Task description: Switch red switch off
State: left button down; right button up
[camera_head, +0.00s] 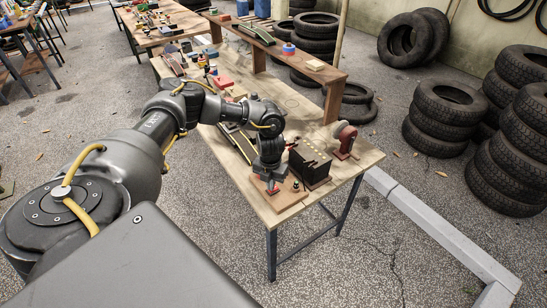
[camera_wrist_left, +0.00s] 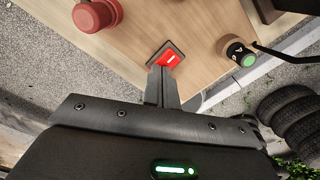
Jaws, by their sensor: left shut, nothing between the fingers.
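The red switch (camera_wrist_left: 168,59) is a small red rocker with a white mark in a dark frame, set in a wooden panel. It also shows in the head view (camera_head: 273,190), at the near end of the workbench just below my left gripper (camera_head: 269,179). In the left wrist view, my left gripper (camera_wrist_left: 157,72) is shut and empty, with its fingertips right at the near edge of the switch frame. I cannot tell whether they touch it. My right gripper is in neither view.
A red round knob (camera_wrist_left: 97,14) and a black cylinder with a green top (camera_wrist_left: 240,54) flank the switch. A dark box (camera_head: 309,168) and a red machine (camera_head: 345,139) stand close by on the workbench (camera_head: 356,160). Tyre stacks (camera_head: 446,116) are at the right.

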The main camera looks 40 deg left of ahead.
pick_arm(q)
jog(key=shift+f, duration=0.1)
jog(key=shift+r+p, duration=0.7)
jog(key=shift+r, duration=0.05)
notch_tip(320, 180, up, 6)
jog(key=p, duration=0.4)
jog(key=shift+f, duration=0.25)
